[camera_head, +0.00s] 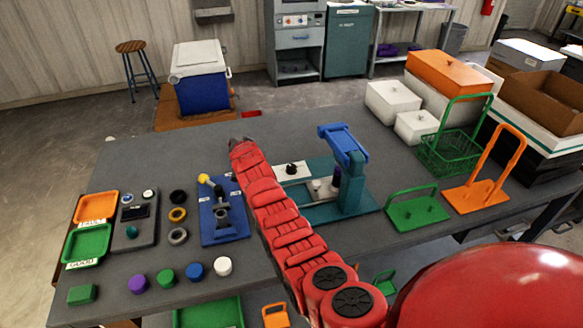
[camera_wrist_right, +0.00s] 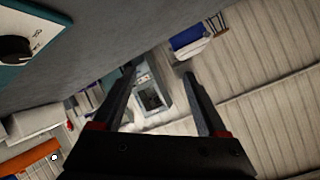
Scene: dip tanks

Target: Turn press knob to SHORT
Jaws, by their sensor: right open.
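The press (camera_head: 345,185) stands on the table, with a teal base and a blue top arm. A white panel (camera_head: 299,171) at its left carries a dark round knob (camera_head: 291,169). The knob also shows at the upper left edge of the right wrist view (camera_wrist_right: 15,48), partly cut off; its lettering is too small to read. My red right arm reaches over the table, just left of the panel. My right gripper (camera_wrist_right: 160,72) is open and empty, apart from the knob; its dark tip (camera_head: 240,143) lies beyond and left of the panel. My left gripper is not in view.
A blue stand with a yellow-tipped lever (camera_head: 222,215) is left of my arm, near several rings and coloured knobs. Green (camera_head: 415,211) and orange (camera_head: 474,194) handled holders stand right of the press. White boxes (camera_head: 393,101) and a green basket (camera_head: 440,153) are at the back right.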

